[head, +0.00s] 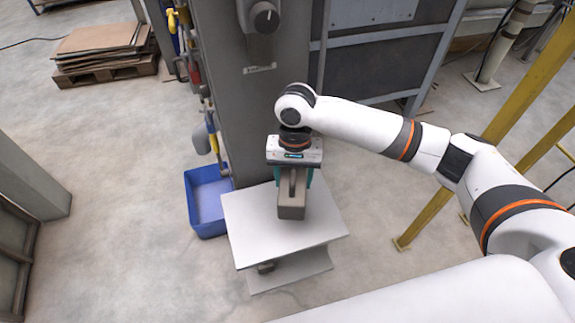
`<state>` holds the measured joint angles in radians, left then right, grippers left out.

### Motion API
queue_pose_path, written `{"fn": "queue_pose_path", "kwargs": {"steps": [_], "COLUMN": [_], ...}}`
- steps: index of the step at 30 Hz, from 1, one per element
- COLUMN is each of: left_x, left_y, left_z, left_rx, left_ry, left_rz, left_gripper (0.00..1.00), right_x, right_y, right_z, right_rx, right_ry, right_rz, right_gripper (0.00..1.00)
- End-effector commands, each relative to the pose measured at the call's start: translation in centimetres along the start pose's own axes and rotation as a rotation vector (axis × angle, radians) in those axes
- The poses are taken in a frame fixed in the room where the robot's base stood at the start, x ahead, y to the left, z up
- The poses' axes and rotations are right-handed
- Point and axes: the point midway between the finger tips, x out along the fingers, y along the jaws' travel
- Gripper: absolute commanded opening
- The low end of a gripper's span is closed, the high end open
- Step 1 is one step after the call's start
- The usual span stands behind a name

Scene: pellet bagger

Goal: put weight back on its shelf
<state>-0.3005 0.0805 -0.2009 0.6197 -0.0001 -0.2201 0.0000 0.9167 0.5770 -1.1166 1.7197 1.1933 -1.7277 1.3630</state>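The weight (291,211) is a grey-brown block with a long handle bar along its top. My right gripper (292,182) comes down from above at the far part of the weight, with its teal fingers on either side of the handle part; it looks shut on it. The fingertips are partly hidden by the weight and the gripper body. The weight is over the white shelf (250,238), within its outline, at the foot of the grey column. I cannot tell whether it touches the shelf surface. My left gripper is not in view.
A lower white plate (300,271) sits below the shelf. A blue bin (207,197) stands close on the left. The grey column (248,110) rises behind the shelf. Yellow posts (425,217) stand on the right. A pallet with cardboard (104,48) lies back left. The left floor is open.

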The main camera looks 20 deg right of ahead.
Motion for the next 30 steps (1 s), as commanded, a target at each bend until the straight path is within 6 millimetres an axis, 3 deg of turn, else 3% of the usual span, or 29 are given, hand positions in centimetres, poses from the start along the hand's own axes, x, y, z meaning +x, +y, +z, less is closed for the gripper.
{"fn": "queue_pose_path", "kwargs": {"steps": [8,21,30], "left_x": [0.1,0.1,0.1], "left_y": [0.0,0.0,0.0], "left_z": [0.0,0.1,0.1], "left_rx": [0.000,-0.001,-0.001], "left_ry": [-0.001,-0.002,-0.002], "left_rz": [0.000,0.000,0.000], "left_gripper": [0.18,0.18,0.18], "right_x": [-1.5,-6.0,-6.9], "right_y": [-0.2,-6.9,-8.3], "right_z": [-0.3,-5.5,-6.6], "right_rx": [-0.011,-0.295,-0.360], "right_ry": [-0.001,0.000,-0.006], "right_rz": [0.002,-0.037,-0.055], "right_gripper": [0.00,0.00,0.00]}}
